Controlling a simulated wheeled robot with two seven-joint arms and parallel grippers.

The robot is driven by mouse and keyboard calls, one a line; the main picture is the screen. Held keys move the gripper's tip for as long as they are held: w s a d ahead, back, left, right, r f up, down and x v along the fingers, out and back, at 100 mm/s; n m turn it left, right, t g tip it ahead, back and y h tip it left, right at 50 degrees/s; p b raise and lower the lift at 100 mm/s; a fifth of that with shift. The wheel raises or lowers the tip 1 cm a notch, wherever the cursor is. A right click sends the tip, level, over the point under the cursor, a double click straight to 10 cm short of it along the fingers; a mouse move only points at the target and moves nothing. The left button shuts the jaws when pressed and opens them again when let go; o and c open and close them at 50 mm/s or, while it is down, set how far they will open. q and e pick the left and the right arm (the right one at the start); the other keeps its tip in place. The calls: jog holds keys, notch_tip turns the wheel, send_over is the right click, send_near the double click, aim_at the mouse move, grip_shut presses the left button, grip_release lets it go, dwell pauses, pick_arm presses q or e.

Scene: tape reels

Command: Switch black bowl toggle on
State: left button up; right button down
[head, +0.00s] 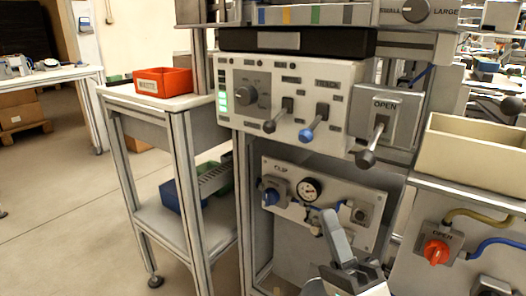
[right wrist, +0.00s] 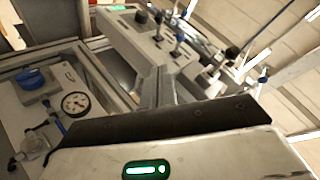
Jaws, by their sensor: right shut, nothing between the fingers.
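A pale control panel (head: 345,78) carries a round dial, a black-tipped toggle lever (head: 270,125) and a blue-tipped lever (head: 306,135) to its right. Both levers point down and outward; their small labels are unclear. My right gripper (head: 330,218) is shut and empty, below the panel and in front of the lower gauge panel, apart from both levers. Its shut fingers (right wrist: 161,85) also show in the right wrist view. My left gripper is out of view.
A grey box marked OPEN with its own dark-tipped lever (head: 366,158) is to the right. A gauge panel (head: 282,200) sits below. A red bin (head: 164,82) stands on the left bench; a beige bin (head: 475,158) is at right. Floor at left is clear.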

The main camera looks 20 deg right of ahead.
jog(key=p, duration=0.1)
send_near(276, 120)
jog(key=w+d+r, duration=0.1)
jog(key=d+r, duration=0.1)
jog(key=d, duration=0.1)
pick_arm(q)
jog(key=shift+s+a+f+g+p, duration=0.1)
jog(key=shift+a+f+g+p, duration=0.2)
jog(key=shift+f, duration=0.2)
pick_arm(e)
jog(key=shift+w+a+r, duration=0.3)
jog(key=shift+w+a, duration=0.1)
jog(key=shift+a, duration=0.2)
jog(key=shift+w+a+r, duration=0.3)
jog(key=shift+w+a, duration=0.1)
jog(key=shift+a, duration=0.15)
jog(key=shift+w+a+r, duration=0.3)
jog(key=shift+w+a, duration=0.1)
jog(key=shift+a, duration=0.2)
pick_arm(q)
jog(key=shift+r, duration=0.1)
